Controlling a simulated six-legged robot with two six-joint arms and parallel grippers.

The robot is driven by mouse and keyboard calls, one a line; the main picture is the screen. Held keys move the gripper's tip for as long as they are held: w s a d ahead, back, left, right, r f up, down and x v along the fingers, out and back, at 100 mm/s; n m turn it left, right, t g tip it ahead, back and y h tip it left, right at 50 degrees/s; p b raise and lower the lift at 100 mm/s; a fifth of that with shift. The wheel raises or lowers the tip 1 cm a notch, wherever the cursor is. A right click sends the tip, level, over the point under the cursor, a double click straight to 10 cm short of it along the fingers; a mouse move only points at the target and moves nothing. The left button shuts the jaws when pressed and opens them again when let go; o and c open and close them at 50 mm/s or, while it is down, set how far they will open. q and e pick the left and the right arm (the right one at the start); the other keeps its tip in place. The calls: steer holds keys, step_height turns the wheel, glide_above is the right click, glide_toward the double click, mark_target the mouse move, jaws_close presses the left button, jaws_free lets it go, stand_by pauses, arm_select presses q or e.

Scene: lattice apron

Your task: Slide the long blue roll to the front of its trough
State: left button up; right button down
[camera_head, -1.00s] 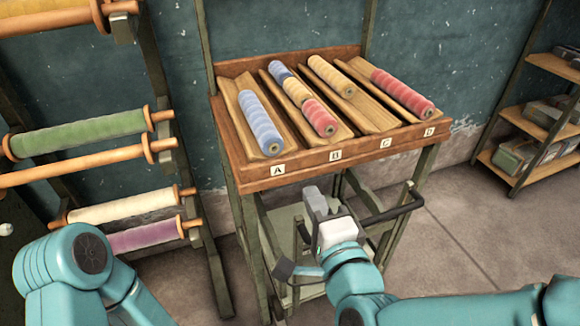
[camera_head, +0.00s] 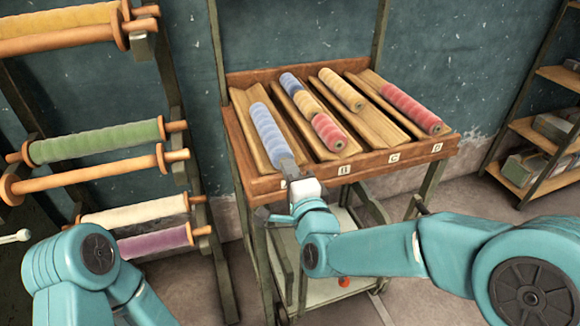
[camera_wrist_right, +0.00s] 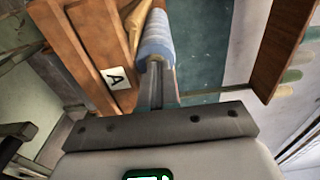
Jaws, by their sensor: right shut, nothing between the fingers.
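The long blue roll (camera_head: 266,130) lies lengthwise in the wooden trough A (camera_head: 240,99) at the left of the rack, with bare trough behind it. My right gripper (camera_head: 287,166) is shut and empty, at the front end of this roll, and covers that end in the head view. In the right wrist view the shut fingers (camera_wrist_right: 157,86) point at the end of the blue roll (camera_wrist_right: 157,38); I cannot tell whether they touch it. The A label (camera_wrist_right: 116,79) is beside them. My left gripper is out of view.
Trough B holds a short blue roll (camera_head: 289,83), a yellow roll (camera_head: 306,102) and a red roll (camera_head: 328,132). A yellow roll (camera_head: 342,90) and a long red roll (camera_head: 411,109) lie farther right. A spool rack (camera_head: 170,120) stands at left, shelves (camera_head: 535,125) at right.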

steer(key=shift+w, duration=0.2)
steer(key=shift+w+a+f+b, duration=0.25)
steer(key=shift+w+b, duration=0.3)
steer(key=shift+b, duration=0.45)
steer(key=shift+w+r, duration=0.1)
steer(key=shift+w, duration=0.2)
steer(key=shift+r, duration=0.1)
